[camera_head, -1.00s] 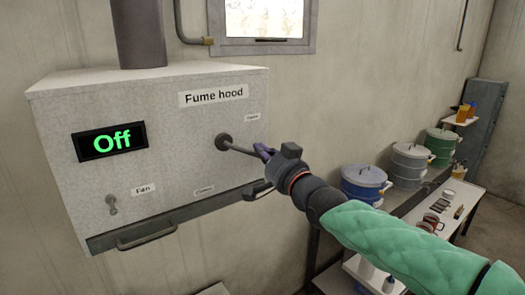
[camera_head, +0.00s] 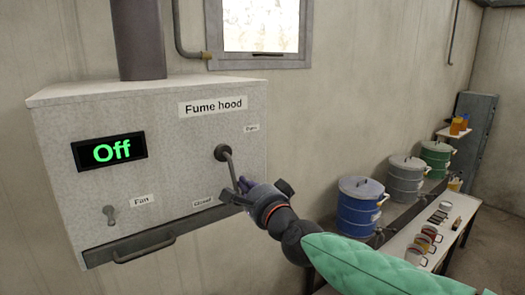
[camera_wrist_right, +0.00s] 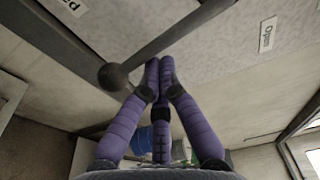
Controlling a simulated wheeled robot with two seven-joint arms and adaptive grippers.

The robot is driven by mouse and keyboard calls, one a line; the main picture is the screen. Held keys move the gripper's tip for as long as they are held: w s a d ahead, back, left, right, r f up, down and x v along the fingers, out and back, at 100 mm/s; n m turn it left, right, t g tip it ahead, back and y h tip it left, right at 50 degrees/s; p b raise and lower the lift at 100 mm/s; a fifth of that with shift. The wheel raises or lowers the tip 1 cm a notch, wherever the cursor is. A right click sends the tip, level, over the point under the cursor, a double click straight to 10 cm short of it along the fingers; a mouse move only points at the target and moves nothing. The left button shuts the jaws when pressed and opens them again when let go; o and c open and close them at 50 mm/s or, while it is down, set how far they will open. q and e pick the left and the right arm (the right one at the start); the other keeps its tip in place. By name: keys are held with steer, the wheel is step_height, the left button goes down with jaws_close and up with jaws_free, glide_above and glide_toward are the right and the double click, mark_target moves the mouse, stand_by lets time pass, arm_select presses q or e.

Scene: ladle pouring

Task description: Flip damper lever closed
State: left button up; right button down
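The damper lever (camera_head: 231,169) is a grey rod on a round pivot on the fume hood's front. It points steeply down and slightly right, between the "Open" label (camera_head: 251,128) and the "Closed" label (camera_head: 203,202). My right gripper (camera_head: 242,187) is at its lower end. In the right wrist view the lever (camera_wrist_right: 160,42) crosses the fingertips and its ball knob sits left of them. The purple fingers (camera_wrist_right: 159,68) are together at their tips, beside the rod, with no clear grasp; contact looks likely. My left gripper is out of view.
The fume hood (camera_head: 170,120) carries a green "Off" display (camera_head: 112,151), a fan switch (camera_head: 110,215) and a handle along its bottom edge (camera_head: 145,248). Blue (camera_head: 358,208), grey (camera_head: 404,183) and green (camera_head: 436,160) drums stand at right, behind a table (camera_head: 455,232) with small items.

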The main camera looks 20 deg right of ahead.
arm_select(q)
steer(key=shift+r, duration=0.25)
arm_select(e)
steer(key=shift+s+a+f+m, duration=0.2)
steer(key=shift+a+m, duration=0.35)
steer(key=shift+m, duration=0.25)
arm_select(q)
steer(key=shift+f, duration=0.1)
arm_select(e)
steer(key=shift+d, duration=0.1)
